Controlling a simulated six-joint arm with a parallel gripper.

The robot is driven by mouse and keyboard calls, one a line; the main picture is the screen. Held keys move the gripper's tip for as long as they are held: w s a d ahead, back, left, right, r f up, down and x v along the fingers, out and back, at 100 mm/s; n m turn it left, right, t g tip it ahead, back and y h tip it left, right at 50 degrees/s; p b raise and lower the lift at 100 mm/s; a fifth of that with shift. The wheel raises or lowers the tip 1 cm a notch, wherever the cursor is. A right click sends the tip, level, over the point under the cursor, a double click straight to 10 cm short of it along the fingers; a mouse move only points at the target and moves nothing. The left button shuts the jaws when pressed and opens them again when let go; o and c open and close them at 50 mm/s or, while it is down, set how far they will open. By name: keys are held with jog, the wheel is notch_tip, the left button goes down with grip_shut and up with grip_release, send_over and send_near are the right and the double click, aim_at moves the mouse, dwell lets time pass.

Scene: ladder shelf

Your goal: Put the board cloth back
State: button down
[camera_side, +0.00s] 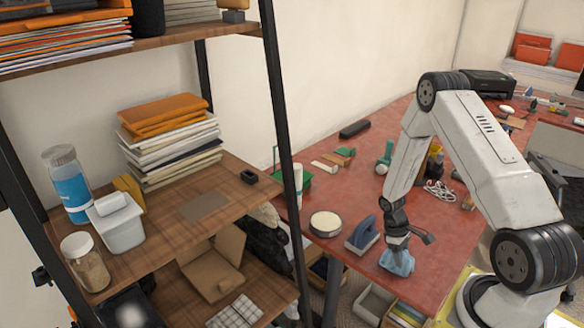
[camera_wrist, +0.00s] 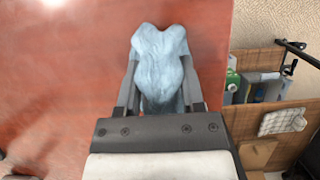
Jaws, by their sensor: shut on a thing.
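The board cloth (camera_side: 398,262) is a crumpled light blue cloth at the front edge of the red table. My gripper (camera_side: 397,246) points down and is shut on it. In the wrist view the cloth (camera_wrist: 160,60) bulges out between and beyond the two fingers of my gripper (camera_wrist: 160,88). I cannot tell whether the cloth touches the table top. A blue board eraser (camera_side: 362,236) with a pale base lies on the table just left of the cloth.
A round tin (camera_side: 325,224) stands left of the eraser. The wooden ladder shelf (camera_side: 232,172) is at the left, with a dark flat patch (camera_side: 204,206), a white tub (camera_side: 118,222), jars and stacked papers. Its dark upright (camera_side: 285,130) stands between shelf and table. A gridded cloth (camera_side: 236,314) lies on the lower shelf.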

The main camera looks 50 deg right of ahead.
jog(key=shift+f, duration=0.15)
jog(key=shift+c, duration=1)
grip_release()
jog(key=v, duration=1.2)
jog(key=a+r+t, duration=0.3)
jog(key=a+r, duration=0.3)
jog(key=a, duration=0.5)
jog(key=a+r+t, duration=0.4)
jog(key=a+r, duration=0.3)
jog(key=a, duration=0.5)
jog(key=shift+s+r, duration=0.25)
jog(key=shift+s, duration=0.15)
